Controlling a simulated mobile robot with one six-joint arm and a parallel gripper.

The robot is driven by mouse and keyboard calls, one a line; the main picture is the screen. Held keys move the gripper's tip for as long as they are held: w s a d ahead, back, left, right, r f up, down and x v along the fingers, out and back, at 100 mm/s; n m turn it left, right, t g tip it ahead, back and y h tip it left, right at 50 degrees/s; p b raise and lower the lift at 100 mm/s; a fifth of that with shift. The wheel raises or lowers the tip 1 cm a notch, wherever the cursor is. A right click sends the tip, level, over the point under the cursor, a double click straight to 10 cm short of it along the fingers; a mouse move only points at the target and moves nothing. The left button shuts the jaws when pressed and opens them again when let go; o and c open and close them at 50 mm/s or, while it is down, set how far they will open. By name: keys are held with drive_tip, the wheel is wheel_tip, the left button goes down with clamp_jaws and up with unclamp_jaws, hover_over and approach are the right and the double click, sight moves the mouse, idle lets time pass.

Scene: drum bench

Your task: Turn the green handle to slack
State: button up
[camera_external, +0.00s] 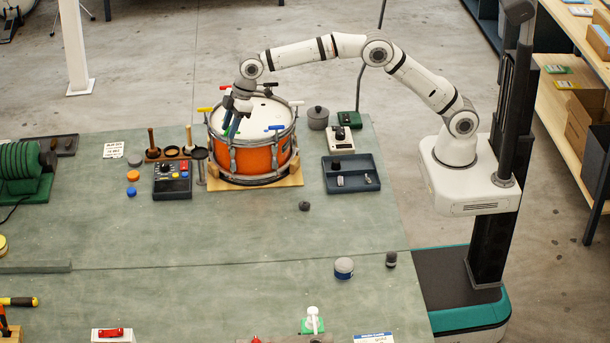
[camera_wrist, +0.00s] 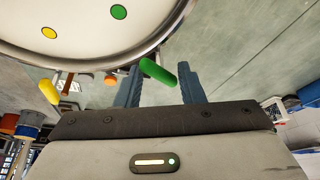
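The orange drum (camera_external: 252,160) stands on a wooden board, with coloured handles around its rim. The green handle (camera_wrist: 158,72) shows in the wrist view beside the drum rim, tilted, in the gap between my two fingers. My gripper (camera_wrist: 162,84) is open, with a finger on each side of the handle; the right finger stands clearly apart from it, and whether the left one touches cannot be told. In the external view my gripper (camera_external: 232,128) points down at the drum's front left rim and mostly hides the green handle.
A yellow handle (camera_external: 204,109), a red handle (camera_external: 225,87) and a blue handle (camera_external: 275,127) stick out nearby on the rim. A control box (camera_external: 172,185) stands left of the drum and a dark tray (camera_external: 351,173) right of it.

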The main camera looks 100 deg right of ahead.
drive_tip(key=m+h+b, duration=0.1)
drive_tip(key=m+b, duration=0.1)
drive_tip(key=m, duration=0.2)
drive_tip(key=shift+a+h, duration=0.15)
drive_tip(key=shift+h, duration=0.25)
drive_tip(key=v, duration=0.8)
drive_tip(key=s+d, duration=0.3)
drive_tip(key=s, duration=2.4)
drive_tip(key=shift+d+f+g+b, duration=0.2)
drive_tip(key=shift+g+b, duration=0.1)
drive_tip(key=shift+g, duration=0.1)
